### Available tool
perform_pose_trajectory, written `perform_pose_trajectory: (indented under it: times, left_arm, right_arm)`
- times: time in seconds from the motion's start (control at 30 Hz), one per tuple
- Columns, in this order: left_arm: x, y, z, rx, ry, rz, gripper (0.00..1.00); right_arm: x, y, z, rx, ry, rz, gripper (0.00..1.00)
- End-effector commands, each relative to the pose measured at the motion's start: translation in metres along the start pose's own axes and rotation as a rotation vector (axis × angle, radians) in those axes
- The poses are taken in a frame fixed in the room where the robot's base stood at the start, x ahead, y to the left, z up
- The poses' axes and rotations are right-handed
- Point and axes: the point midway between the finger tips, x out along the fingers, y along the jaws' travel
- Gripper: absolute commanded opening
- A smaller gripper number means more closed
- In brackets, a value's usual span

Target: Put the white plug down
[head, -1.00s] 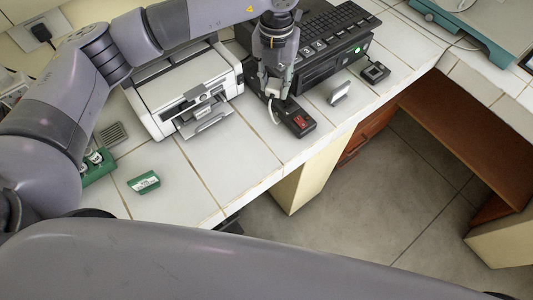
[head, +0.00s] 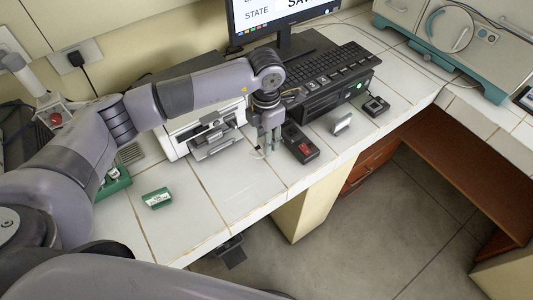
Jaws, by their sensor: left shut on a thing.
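My left gripper (head: 270,146) points down low over the white tiled counter, just left of a small black box with a red switch (head: 301,143). It is shut on the white plug, which is mostly hidden by the fingers. A small white piece, the plug or its cable (head: 258,153), shows at the left side of the fingertips. I cannot tell whether it touches the tiles. My right gripper is not in view.
A white device (head: 208,132) with a front tray stands left of the gripper. A black unit with a keyboard (head: 335,88) stands behind. A small white upright piece (head: 342,124) and a green block (head: 156,198) rest on the counter (head: 235,180). Tiles in front are clear.

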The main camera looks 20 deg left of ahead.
Motion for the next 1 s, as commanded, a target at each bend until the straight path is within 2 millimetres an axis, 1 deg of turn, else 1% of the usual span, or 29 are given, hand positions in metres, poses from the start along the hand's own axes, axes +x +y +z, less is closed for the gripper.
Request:
perform_pose_trajectory:
  times: [0.03, 0.13, 0.2, 0.37, 0.6, 0.7, 0.9, 1.0]
  left_arm:
    - [0.01, -0.001, -0.001, -0.001, 0.005, -0.002, 0.0]
    - [0.03, -0.001, -0.001, 0.0, 0.003, -0.002, 0.0]
    - [0.039, -0.001, 0.0, -0.001, 0.001, -0.001, 0.0]
    - [0.053, -0.001, 0.0, 0.0, 0.001, -0.001, 0.0]
    - [0.086, -0.001, 0.0, -0.001, 0.001, -0.001, 0.0]
    - [0.091, -0.001, 0.001, 0.001, -0.001, 0.001, 0.0]
    - [0.091, 0.0, 0.001, 0.0, -0.001, 0.001, 0.0]
    - [0.095, 0.0, 0.001, 0.0, -0.001, 0.001, 0.0]
  right_arm:
    - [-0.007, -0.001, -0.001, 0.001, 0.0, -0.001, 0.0]
    - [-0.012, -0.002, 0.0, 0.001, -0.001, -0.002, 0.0]
    - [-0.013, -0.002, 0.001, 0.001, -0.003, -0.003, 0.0]
    - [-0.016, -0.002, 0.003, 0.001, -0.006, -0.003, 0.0]
    - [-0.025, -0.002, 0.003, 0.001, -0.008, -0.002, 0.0]
    - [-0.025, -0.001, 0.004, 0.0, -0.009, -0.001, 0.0]
    - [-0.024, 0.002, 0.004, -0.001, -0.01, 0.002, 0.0]
    - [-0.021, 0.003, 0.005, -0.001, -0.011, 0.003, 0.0]
